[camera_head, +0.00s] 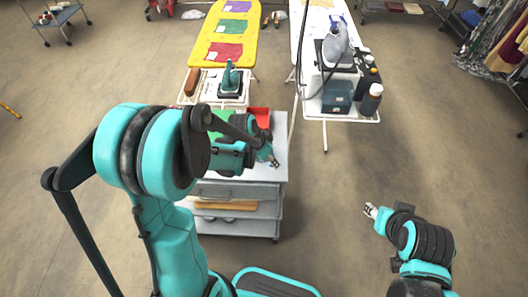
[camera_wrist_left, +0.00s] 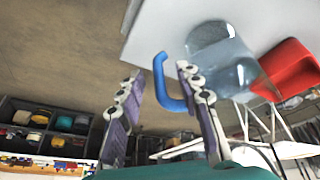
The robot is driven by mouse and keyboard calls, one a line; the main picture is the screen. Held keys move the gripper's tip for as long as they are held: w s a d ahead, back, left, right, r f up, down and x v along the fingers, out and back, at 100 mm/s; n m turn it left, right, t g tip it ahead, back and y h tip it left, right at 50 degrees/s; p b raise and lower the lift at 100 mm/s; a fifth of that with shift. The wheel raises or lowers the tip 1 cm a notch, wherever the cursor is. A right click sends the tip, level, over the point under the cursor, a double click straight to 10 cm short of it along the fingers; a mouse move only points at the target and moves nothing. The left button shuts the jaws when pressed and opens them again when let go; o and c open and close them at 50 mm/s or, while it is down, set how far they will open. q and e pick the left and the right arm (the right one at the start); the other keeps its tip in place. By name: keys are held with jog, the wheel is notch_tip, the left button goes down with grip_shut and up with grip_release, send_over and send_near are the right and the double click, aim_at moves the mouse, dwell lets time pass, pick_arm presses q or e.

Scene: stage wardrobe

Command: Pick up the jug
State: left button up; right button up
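A clear jug with a blue handle (camera_wrist_left: 168,90) shows in the left wrist view; its see-through body (camera_wrist_left: 222,55) rests on a pale surface. In the head view I cannot make the jug out; my left arm covers that part of the cart (camera_head: 276,176). My left gripper (camera_wrist_left: 160,72) is open, with the handle showing between its fingers; whether either finger touches it I cannot tell. The left gripper also shows in the head view (camera_head: 271,160), over the cart top. My right gripper (camera_head: 371,211) is over the floor at the right, away from the cart, with nothing visible in it.
A red container (camera_head: 260,115) stands beside the jug on the cart. Floor right of the cart is clear.

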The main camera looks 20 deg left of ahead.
pick_arm(q)
jog(key=shift+w+d+f, duration=0.1)
jog(key=shift+w+f, duration=0.05)
jog(key=shift+f, duration=0.25)
grip_shut()
jog(key=shift+r, duration=0.1)
jog(key=shift+r, duration=0.1)
